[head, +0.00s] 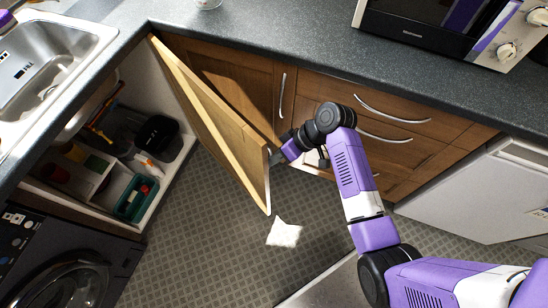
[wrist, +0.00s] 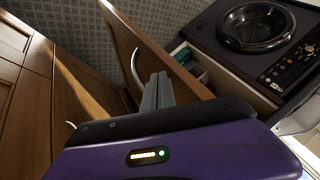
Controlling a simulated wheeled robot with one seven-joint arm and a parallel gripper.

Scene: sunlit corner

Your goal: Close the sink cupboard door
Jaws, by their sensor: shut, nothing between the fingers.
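The sink cupboard door (head: 213,110) stands wide open in the head view, swung out from the cupboard (head: 120,150) under the sink. In the wrist view the door (wrist: 180,62) shows its outer face with a curved metal handle (wrist: 136,68). My gripper (head: 275,157) is on the outer side of the door, near its free edge; its tips are partly hidden behind the door. In the wrist view my gripper (wrist: 158,84) is shut and empty, with its fingers close to the door near the handle. I cannot tell whether they touch it.
A washing machine (head: 70,270) stands at the left below the open cupboard. Brown drawers (head: 370,125) are right of the door, and a white appliance (head: 465,190) is further right. A white cloth (head: 284,233) lies on the tiled floor. Inside the cupboard are several items, including a green caddy (head: 135,200).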

